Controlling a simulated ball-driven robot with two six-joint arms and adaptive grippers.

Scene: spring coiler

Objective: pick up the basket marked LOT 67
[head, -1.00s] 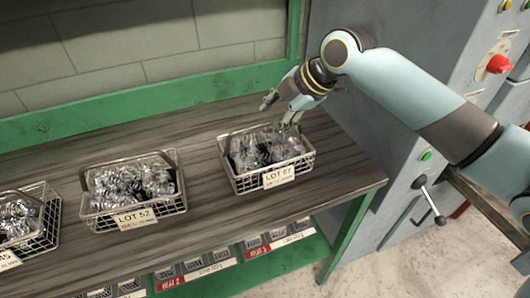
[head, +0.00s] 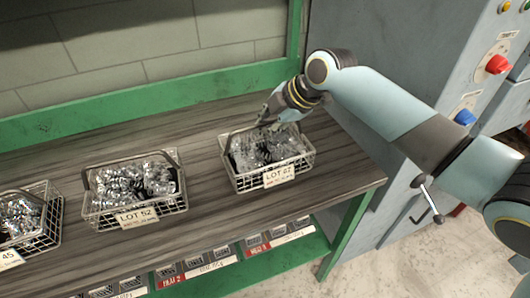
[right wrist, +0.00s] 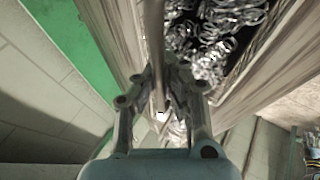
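The basket marked LOT 67 (head: 243,184) is a wire basket full of shiny coiled springs, standing on the dark wooden shelf with its tag facing front. My right gripper (head: 268,122) is at the basket's back edge, pointing down. In the right wrist view, a thin bar of the basket, which looks like its handle (right wrist: 156,35), runs between the fingers of my right gripper (right wrist: 160,88). The fingers lie close on both sides of the bar; whether they press on it is unclear. Springs show beyond the fingers. My left gripper is not in view.
The LOT 52 basket (head: 107,221) stands to the left, and another basket (head: 50,233) is at the left edge. The shelf (head: 205,232) has free room between baskets. A green frame post (head: 345,235) and a grey machine cabinet (head: 400,60) with knobs and a lever stand right.

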